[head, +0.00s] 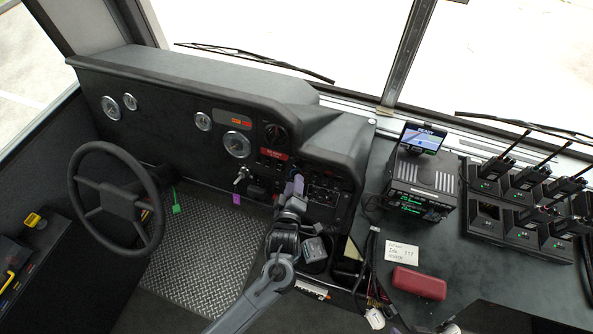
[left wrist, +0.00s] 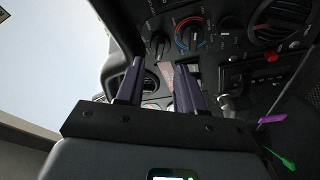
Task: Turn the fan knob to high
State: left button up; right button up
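In the left wrist view a black dash panel carries a small dark knob (left wrist: 158,45) with white marks. Beside it is a knob with a blue and red ring (left wrist: 189,38). The labels are too small to read, so I cannot tell for sure which is the fan knob. In the head view this control panel (head: 328,198) is partly hidden by my left gripper (head: 297,182). My left gripper's two purple fingers (left wrist: 160,64) are apart with nothing between them, pointing at the panel just below the small knob in the wrist picture. My right gripper is not in view.
A steering wheel (head: 117,202) stands at the left. A large round black control (head: 276,134) and a key switch (head: 242,174) are on the dash left of my gripper. A radio unit (head: 422,181), red case (head: 419,283) and several handheld radios fill the right counter.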

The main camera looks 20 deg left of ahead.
aim_at(297, 168)
pick_arm(q)
jog(key=shift+p+x, duration=0.35)
jog(key=shift+x, duration=2.7)
grip_shut()
